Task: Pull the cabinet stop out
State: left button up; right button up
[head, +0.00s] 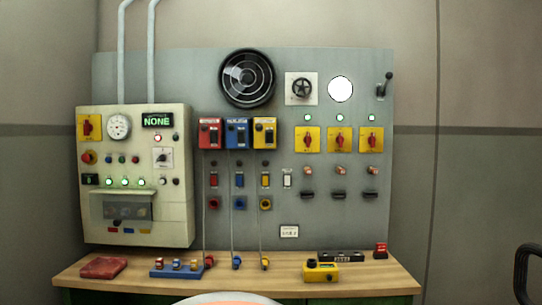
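The control cabinet (160,215) is a cream box mounted at the left of the grey panel. On its left side, a red round button on a yellow base (89,157) looks like the cabinet stop. It is too small to tell whether it is pressed in or out. Above it is a red rotary switch on a yellow plate (88,127).
A wooden bench (140,281) runs below the panel. Cables hang from red, blue and yellow boxes. A black curved object (520,272) stands at the right edge.

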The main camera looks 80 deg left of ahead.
aim_at(86, 158)
jog(key=u, duration=3.8)
jog(key=i+u, duration=0.2)
jog(key=u, duration=0.25)
jog(key=i+l+u, duration=0.15)
jog(key=u, duration=0.3)
jog(key=i+l+u, duration=0.2)
jog(key=i+l, duration=0.15)
jog(key=i+l+u, duration=0.15)
jog(key=i+l, duration=0.15)
jog(key=l, duration=0.2)
